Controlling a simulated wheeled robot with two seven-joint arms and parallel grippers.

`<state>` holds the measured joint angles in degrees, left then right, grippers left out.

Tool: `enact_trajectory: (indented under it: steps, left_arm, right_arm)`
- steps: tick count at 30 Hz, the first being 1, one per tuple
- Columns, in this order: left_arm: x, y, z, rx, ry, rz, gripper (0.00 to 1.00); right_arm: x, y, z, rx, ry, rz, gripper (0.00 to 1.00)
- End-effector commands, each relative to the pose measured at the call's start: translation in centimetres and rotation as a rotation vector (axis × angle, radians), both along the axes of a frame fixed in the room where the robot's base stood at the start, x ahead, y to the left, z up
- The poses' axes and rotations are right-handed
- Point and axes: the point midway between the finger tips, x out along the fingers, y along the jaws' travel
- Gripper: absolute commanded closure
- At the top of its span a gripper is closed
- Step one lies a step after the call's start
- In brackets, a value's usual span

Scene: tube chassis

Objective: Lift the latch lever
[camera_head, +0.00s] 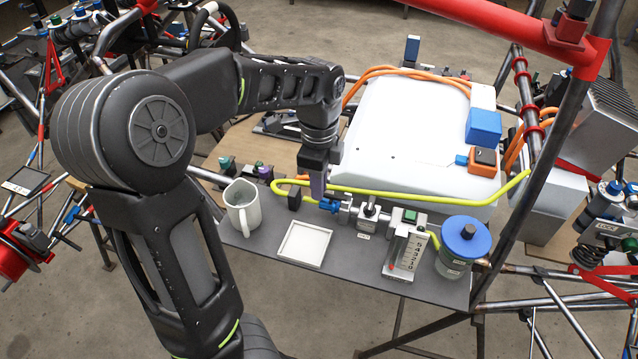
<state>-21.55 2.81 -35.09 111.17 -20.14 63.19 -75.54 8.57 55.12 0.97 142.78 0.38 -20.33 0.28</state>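My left gripper (317,184) points down at the rear edge of the grey bench top, in front of the white housing. A purple-grey part shows under its dark body, and its fingertips cannot be made out. A small metal block with an upright lever (370,191) stands to its right, apart from it. It has a white label at its foot, and I cannot tell for sure that it is the latch lever. A blue fitting (329,204) on a metal body lies between gripper and block. My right gripper is not in view.
A yellow hose (430,200) runs across the work area by the gripper. On the bench top (270,262) stand a mug (243,208), a square white tray (304,243), a labelled gauge block (405,250) and a blue-lidded jar (462,250). The white housing (400,125) and red tube frame bound the back and right.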

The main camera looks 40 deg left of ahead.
Motion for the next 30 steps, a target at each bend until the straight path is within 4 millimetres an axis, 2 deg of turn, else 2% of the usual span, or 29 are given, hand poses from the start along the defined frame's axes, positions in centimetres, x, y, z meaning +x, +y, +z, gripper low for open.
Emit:
enact_trajectory:
  steps: [3,20,30]
  left_arm:
    - [0.0,0.0,0.0,0.000,-0.001,0.000,1.00]
    - [0.0,0.0,0.1,0.008,0.002,0.000,1.00]
    - [0.2,-0.4,1.0,0.112,0.040,-0.004,1.00]
  right_arm:
    - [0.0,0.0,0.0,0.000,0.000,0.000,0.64]
    - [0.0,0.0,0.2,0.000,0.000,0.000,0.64]
    - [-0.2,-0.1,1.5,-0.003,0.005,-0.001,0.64]
